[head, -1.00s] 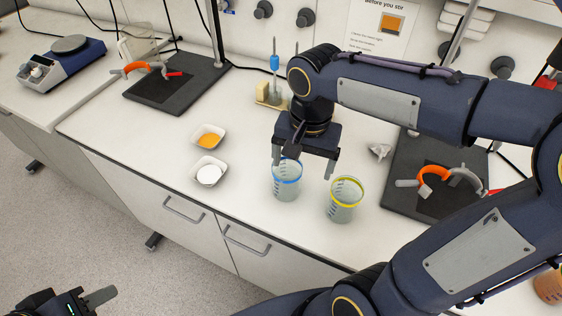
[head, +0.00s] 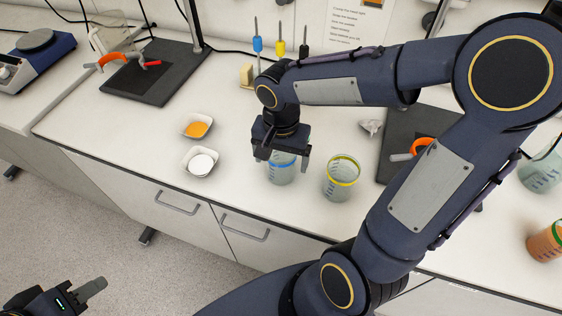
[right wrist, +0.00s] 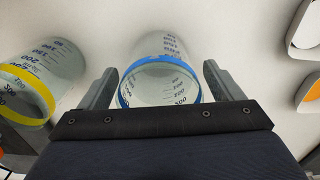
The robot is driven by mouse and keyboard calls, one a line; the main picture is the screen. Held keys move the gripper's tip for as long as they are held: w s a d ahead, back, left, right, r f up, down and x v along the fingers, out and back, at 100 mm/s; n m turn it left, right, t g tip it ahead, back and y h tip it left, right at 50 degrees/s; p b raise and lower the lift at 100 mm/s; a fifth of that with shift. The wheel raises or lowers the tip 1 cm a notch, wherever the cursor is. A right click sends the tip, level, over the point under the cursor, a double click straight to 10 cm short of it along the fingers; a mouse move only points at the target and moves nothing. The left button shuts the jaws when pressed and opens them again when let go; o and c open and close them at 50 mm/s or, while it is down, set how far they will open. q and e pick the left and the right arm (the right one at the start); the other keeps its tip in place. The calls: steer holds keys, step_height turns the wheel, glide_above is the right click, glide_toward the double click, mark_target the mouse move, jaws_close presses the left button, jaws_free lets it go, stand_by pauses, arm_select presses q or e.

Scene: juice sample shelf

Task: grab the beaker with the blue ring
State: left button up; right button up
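The beaker with the blue ring (head: 281,172) stands on the white bench, its top partly hidden by my right gripper. In the right wrist view the blue-ringed beaker (right wrist: 162,75) sits between the two fingers. My right gripper (head: 280,163) points down over it, fingers open on either side of the rim; in the right wrist view a gap shows beside the right finger, and the left finger (right wrist: 101,90) is close to the beaker. My left gripper (head: 85,293) is low at the left, away from the bench; whether it is open I cannot tell.
A beaker with a yellow ring (head: 341,178) stands just right of the blue one. Two white dishes, one with orange powder (head: 198,126) and one with white powder (head: 200,162), lie to the left. A green-ringed beaker (head: 546,243) is at far right.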

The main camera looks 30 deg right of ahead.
steer(key=c, duration=1.2)
steer(key=shift+c, duration=0.2)
steer(key=shift+r, duration=0.15)
